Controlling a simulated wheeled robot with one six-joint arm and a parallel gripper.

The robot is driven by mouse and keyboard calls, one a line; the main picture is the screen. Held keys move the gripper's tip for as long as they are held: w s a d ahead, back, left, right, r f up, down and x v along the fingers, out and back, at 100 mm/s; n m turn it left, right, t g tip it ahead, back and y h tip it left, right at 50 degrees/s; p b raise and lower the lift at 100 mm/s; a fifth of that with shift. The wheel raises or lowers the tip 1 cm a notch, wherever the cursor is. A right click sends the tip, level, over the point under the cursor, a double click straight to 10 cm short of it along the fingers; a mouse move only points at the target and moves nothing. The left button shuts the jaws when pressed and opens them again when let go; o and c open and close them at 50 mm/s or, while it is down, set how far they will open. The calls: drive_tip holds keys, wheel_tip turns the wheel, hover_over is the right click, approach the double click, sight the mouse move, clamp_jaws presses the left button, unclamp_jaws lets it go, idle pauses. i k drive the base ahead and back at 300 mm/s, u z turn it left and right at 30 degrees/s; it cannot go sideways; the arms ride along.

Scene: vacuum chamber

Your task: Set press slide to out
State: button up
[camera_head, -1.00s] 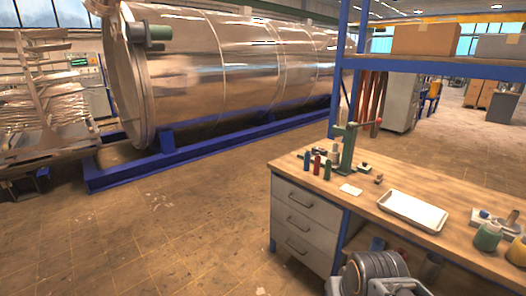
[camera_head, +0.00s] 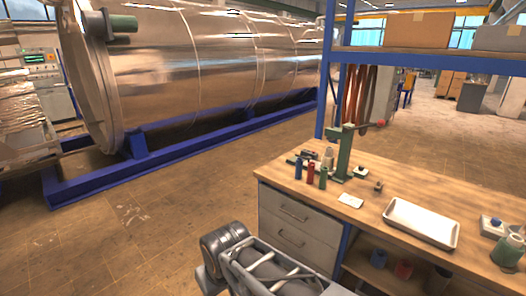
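A small green bench press (camera_head: 344,152) stands upright on the wooden workbench (camera_head: 400,180), near its left end, with a lever ending in a red knob (camera_head: 380,123). Some small dark and light parts lie around its base, and I cannot tell which of them is the press slide or how it is set. My arm (camera_head: 260,268) reaches in from the bottom of the picture, in front of the bench drawers and well apart from the press. My gripper's fingers cannot be made out.
Blue, red and green small bottles (camera_head: 310,173) stand left of the press. A white card (camera_head: 350,201) and a white tray (camera_head: 421,222) lie to its right. A blue shelf frame (camera_head: 430,60) rises behind the bench. The floor (camera_head: 150,225) at left is clear before the large steel chamber (camera_head: 210,70).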

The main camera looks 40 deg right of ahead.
sight(309, 159)
drive_tip(key=u, duration=0.05)
drive_tip(key=i, duration=1.8)
drive_tip(key=z, duration=0.75)
drive_tip(key=i, duration=1)
drive_tip(key=z, duration=1.55)
drive_tip(key=i, duration=0.65)
drive_tip(key=z, duration=0.3)
